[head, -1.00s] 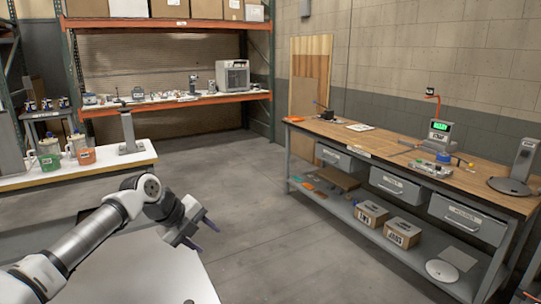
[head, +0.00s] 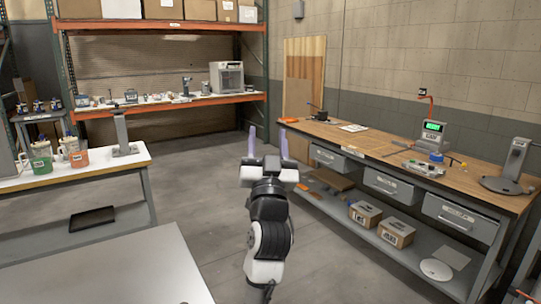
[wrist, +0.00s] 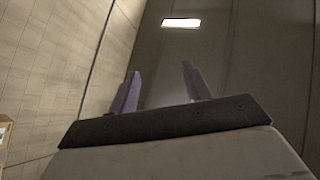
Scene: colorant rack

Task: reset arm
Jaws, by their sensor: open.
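My gripper (head: 267,146) is raised in front of me in the head view, its two purple fingers pointing up and spread apart. It is open and empty. It stands in the open space between the left table and the wooden workbench, touching nothing that I can see. In the wrist view the fingers (wrist: 160,88) are apart with nothing between them. Behind them are the wall and ceiling with a bright lamp (wrist: 181,22).
A wooden workbench (head: 400,160) with drawers and a lower shelf stands at right. A white table (head: 110,167) with green and orange jugs is at left. A grey surface (head: 110,275) lies front left. An orange-beamed rack (head: 170,104) stands behind. Floor between is clear.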

